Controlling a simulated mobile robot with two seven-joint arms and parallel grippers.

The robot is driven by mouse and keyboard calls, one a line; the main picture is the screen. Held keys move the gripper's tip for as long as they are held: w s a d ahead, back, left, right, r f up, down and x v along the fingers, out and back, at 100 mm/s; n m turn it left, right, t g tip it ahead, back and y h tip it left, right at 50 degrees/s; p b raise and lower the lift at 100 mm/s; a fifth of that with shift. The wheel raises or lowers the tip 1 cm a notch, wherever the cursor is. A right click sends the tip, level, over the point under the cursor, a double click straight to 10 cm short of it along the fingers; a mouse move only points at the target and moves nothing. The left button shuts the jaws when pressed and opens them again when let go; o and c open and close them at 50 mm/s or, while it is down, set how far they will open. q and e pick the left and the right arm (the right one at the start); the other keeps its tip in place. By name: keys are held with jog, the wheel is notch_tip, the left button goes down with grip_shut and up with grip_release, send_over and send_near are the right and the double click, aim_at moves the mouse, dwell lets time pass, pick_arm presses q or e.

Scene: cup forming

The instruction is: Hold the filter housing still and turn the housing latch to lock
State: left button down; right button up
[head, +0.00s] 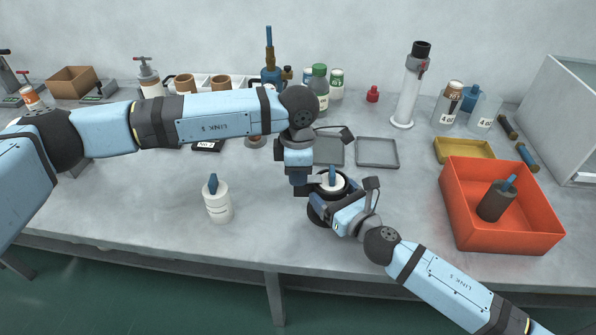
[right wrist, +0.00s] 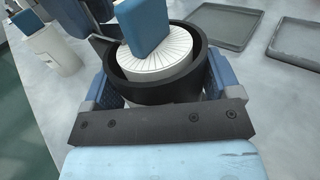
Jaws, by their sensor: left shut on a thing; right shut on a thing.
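The filter housing (head: 315,212) is a round black ring-shaped cup standing on the bench; it fills the upper middle of the right wrist view (right wrist: 160,92). Inside it is a white ribbed cap (right wrist: 155,62) with an upright blue housing latch (right wrist: 143,25), which also shows in the head view (head: 332,174). My right gripper (head: 337,208) is shut on the housing, with a finger on each side of it. My left gripper (head: 315,187) points down at the housing's left rim and is shut on it; its exact contact is partly hidden.
A white bottle with a blue top (head: 218,203) stands left of the housing. An orange bin (head: 515,240) holding a dark, blue-handled item stands right. Flat grey trays (head: 378,152) lie behind. A clear cylinder (head: 408,95) and several bottles stand farther back. The front bench is mostly clear.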

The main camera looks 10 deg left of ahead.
pick_arm(q)
jog(key=shift+m, duration=1.2)
jog(key=c, duration=1.1)
grip_release()
jog(key=shift+r, duration=0.1)
notch_tip(320, 180, up, 12)
jog(key=shift+f, duration=0.1)
pick_arm(e)
jog(key=o, duration=1)
